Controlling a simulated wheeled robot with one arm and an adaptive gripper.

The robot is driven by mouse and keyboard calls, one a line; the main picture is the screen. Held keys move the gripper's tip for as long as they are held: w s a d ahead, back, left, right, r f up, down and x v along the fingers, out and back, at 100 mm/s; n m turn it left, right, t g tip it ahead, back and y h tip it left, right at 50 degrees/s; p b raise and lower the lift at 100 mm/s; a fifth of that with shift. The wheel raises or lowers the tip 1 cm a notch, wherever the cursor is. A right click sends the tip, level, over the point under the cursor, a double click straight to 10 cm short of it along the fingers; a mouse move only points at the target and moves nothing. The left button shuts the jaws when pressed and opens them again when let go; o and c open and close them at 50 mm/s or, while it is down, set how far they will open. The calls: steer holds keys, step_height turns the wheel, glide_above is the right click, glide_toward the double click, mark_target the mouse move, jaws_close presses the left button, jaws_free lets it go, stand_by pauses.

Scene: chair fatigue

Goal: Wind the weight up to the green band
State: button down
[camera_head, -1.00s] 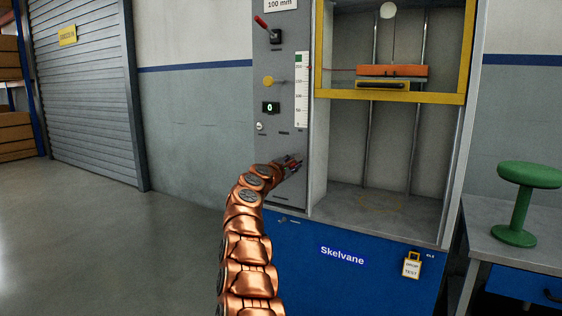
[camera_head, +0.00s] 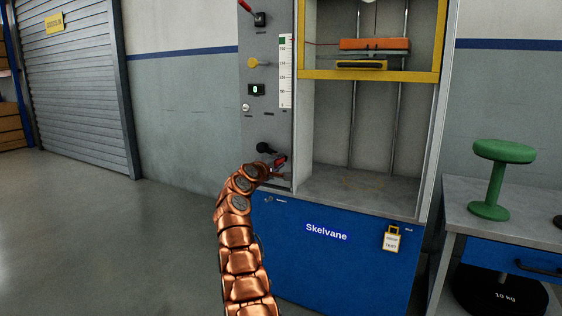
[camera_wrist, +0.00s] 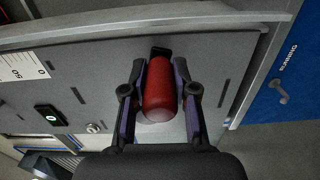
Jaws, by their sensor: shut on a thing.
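My gripper (camera_head: 280,165) is shut on a red handle (camera_wrist: 160,90) low on the grey panel. Its two fingers (camera_wrist: 160,112) lie along both sides of the handle in the wrist view. A black hub (camera_head: 265,148) shows beside the gripper. The orange weight (camera_head: 375,44) hangs between two rods in the yellow-framed bay, with a gap above the yellow and black piece below it. A thin red line runs left from it toward the scale (camera_head: 285,85). The green band (camera_head: 283,41) is near the scale's top, at roughly the line's height; exact alignment is unclear.
A red-tipped lever (camera_head: 258,18), yellow knob (camera_head: 253,63) and display reading 0 (camera_head: 256,90) are above on the panel. A green stool (camera_head: 495,185) stands on the bench at right. Open floor lies left.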

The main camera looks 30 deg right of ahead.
steer(key=shift+w+a+f, duration=0.15)
steer(key=shift+f, duration=0.2)
steer(key=c, duration=0.9)
jaws_free()
steer(key=shift+s+a+r+m, duration=0.1)
steer(key=shift+s+a+m, duration=0.05)
steer(key=shift+s+a, duration=0.4)
steer(key=shift+s+a+r+m, duration=0.15)
steer(key=shift+s+a, duration=0.15)
steer(key=shift+a, duration=0.35)
steer(key=v, duration=0.9)
steer(key=shift+f, duration=0.2)
